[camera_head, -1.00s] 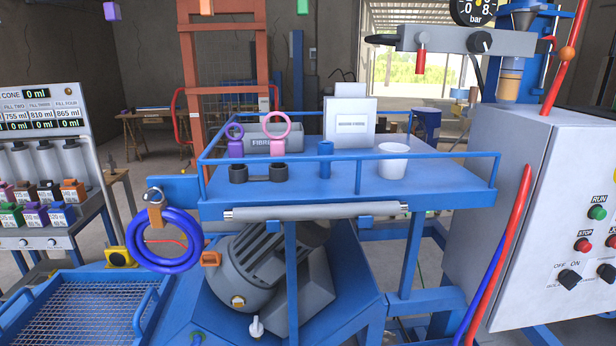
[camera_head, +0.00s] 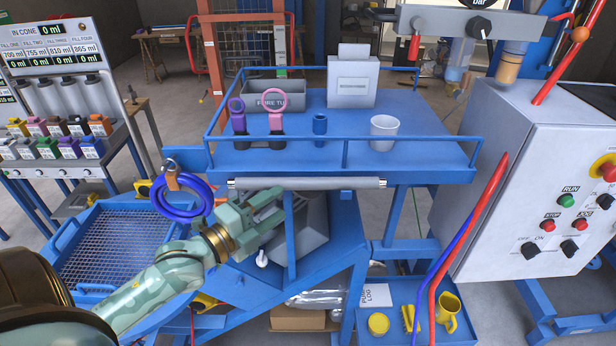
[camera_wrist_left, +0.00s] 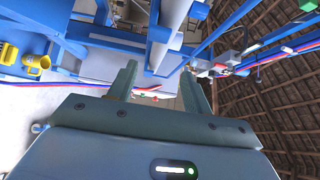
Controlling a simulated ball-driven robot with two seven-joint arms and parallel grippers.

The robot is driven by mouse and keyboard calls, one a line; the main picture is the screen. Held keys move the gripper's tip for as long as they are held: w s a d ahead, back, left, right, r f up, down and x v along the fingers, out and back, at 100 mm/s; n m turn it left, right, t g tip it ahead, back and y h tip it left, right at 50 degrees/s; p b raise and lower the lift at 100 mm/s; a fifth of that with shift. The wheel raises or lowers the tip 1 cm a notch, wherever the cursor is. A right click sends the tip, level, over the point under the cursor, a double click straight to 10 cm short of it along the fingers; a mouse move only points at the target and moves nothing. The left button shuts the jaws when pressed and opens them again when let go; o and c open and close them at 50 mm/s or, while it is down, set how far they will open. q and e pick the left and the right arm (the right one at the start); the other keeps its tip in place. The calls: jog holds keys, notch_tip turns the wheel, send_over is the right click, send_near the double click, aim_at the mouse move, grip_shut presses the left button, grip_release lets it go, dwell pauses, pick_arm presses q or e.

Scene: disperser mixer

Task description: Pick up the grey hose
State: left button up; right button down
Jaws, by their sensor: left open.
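The grey hose (camera_head: 310,183) is a straight, light grey tube. It lies level along the front edge of the blue shelf table (camera_head: 400,160), with a metallic fitting showing at its left end. In the left wrist view the hose (camera_wrist_left: 170,32) runs up and away past the fingers. My left gripper (camera_head: 280,204) is open and empty, just below the left half of the hose in the head view and apart from it. Its two fingers also show in the left wrist view (camera_wrist_left: 158,72). My right gripper is not in view.
A coiled blue hose (camera_head: 182,204) hangs just left of my left gripper. The shelf holds a white cup (camera_head: 384,133), a small blue cylinder (camera_head: 320,124) and a grey bin (camera_head: 273,97). A control cabinet (camera_head: 510,170) stands at right, with red and blue pipes before it.

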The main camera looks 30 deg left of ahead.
aim_at(300, 188)
pick_arm(q)
jog(key=x, duration=0.3)
jog(key=shift+w+r+p, duration=0.1)
jog(key=shift+w+p, duration=0.05)
jog(key=shift+p, duration=0.15)
jog(key=x, duration=0.1)
jog(key=p+x, duration=0.1)
jog(key=x, duration=0.2)
jog(key=shift+w+a+p, duration=0.2)
jog(key=shift+w+p, duration=0.1)
jog(key=shift+p, duration=0.1)
jog(key=shift+w+d+f, duration=0.1)
jog(key=shift+w+f, duration=0.15)
jog(key=shift+w, duration=0.2)
jog(key=shift+s, duration=0.1)
jog(key=shift+c, duration=0.7)
grip_shut()
